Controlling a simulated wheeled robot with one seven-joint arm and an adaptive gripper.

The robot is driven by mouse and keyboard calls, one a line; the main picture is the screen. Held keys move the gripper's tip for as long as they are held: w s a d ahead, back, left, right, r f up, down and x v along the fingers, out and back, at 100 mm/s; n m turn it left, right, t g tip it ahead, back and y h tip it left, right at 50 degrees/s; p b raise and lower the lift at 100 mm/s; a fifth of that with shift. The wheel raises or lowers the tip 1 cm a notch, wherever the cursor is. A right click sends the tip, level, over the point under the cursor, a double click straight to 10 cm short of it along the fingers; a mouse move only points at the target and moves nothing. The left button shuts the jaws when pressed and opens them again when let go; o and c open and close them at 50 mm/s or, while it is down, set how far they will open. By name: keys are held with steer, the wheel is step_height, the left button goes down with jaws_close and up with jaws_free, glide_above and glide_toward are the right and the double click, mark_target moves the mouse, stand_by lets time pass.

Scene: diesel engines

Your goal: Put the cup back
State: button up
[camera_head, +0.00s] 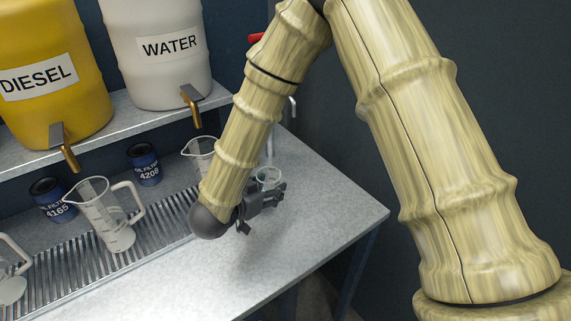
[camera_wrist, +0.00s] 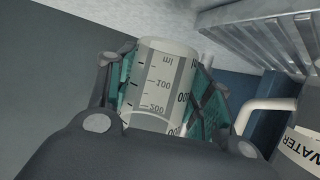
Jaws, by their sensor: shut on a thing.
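A clear measuring cup (camera_wrist: 160,85) with dark millilitre marks sits between the teal finger pads in the wrist view. My gripper (camera_wrist: 168,95) is shut on it, with one finger on each side. In the head view my gripper (camera_head: 272,197) is at the right part of the metal bench, and the rim of the held cup (camera_head: 268,176) shows just behind it. Most of the cup is hidden there by the gripper. I cannot tell whether its base touches the bench.
Clear jugs stand along the slatted drain grate (camera_head: 160,226): one jug (camera_head: 107,218) at mid-left, another (camera_head: 10,272) at the left edge, and one (camera_head: 199,152) partly behind my arm. Oil filters (camera_head: 145,165) stand behind. Yellow DIESEL (camera_head: 50,105) and white WATER (camera_head: 160,75) barrels sit above. The front bench is clear.

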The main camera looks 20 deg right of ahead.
mark_target(275, 178)
steer(key=shift+w+d+r, duration=0.1)
steer(key=shift+w+d, duration=0.05)
steer(key=shift+w, duration=0.2)
steer(key=w+d, duration=0.1)
steer(key=w+d+p, duration=0.1)
steer(key=shift+d+r, duration=0.35)
steer(key=shift+r, duration=0.05)
steer(key=w+d, duration=0.2)
steer(key=w+d+f+p, duration=0.1)
steer(key=w+d, duration=0.1)
steer(key=w, duration=0.1)
steer(key=w+d+p, duration=0.1)
steer(key=w+d, duration=0.1)
steer(key=shift+w+f, duration=0.15)
steer(key=shift+f, duration=0.1)
steer(key=shift+w+d+f, duration=0.3)
steer(key=shift+w, duration=0.2)
steer(key=shift+w+d+p, duration=0.2)
steer(key=shift+p, duration=0.2)
steer(key=shift+w+d+f, duration=0.1)
steer(key=shift+w+d, duration=0.05)
steer(key=shift+d, duration=0.05)
steer(key=shift+f+p, duration=0.65)
steer(key=shift+f, duration=0.95)
steer(key=shift+f, duration=0.15)
steer(key=o, duration=1.1)
